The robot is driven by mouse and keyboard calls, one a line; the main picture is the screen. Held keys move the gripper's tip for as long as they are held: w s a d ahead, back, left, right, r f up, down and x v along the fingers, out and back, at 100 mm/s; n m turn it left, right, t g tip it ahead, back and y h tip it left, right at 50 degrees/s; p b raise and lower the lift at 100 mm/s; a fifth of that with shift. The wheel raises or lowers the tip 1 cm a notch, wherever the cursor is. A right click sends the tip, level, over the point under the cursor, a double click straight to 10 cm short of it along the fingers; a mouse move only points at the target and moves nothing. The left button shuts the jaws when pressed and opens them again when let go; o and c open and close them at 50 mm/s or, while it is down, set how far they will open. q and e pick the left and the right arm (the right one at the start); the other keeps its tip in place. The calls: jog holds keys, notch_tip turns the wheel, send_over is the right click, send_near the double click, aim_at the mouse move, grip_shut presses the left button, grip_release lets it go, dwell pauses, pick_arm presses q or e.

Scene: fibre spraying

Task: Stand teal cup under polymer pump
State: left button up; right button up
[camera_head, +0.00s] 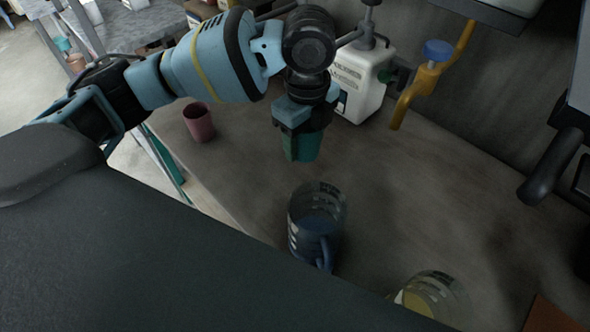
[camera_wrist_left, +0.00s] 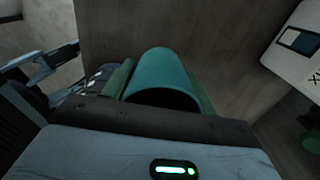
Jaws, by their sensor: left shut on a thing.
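My left gripper (camera_head: 299,132) is shut on the teal cup (camera_head: 307,146), over the bench near the white pump bottle. The cup also shows between the fingers in the left wrist view (camera_wrist_left: 163,75), with its dark opening toward the camera. I cannot tell whether the cup touches the bench. The white polymer pump (camera_head: 362,88) stands just behind and right of the gripper. Its label side shows at the right of the left wrist view (camera_wrist_left: 300,48). Its outlet is partly hidden by the arm. My right gripper is not in view.
A pink cup (camera_head: 199,122) stands at the bench's left edge. A blue-filled measuring jug (camera_head: 317,222) and a yellow-filled jug (camera_head: 430,298) stand in front. A yellow bracket with a blue knob (camera_head: 437,50) hangs at the back right. The bench (camera_head: 430,190) right of the cup is clear.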

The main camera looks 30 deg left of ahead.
aim_at(303, 181)
pick_arm(q)
jog(key=shift+f, duration=0.55)
notch_tip(303, 181, down, 4)
jog(key=shift+r, duration=0.15)
jog(key=shift+f+b, duration=0.45)
jog(key=shift+f, duration=2.1)
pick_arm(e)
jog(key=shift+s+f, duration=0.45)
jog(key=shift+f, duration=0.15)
pick_arm(q)
jog(key=shift+f, duration=0.2)
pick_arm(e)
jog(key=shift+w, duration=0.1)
pick_arm(q)
jog(key=o, duration=1)
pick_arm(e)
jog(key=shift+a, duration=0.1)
pick_arm(q)
jog(key=shift+r, duration=0.1)
notch_tip(303, 181, up, 12)
jog(key=shift+r+p, duration=0.1)
jog(key=shift+p, duration=0.55)
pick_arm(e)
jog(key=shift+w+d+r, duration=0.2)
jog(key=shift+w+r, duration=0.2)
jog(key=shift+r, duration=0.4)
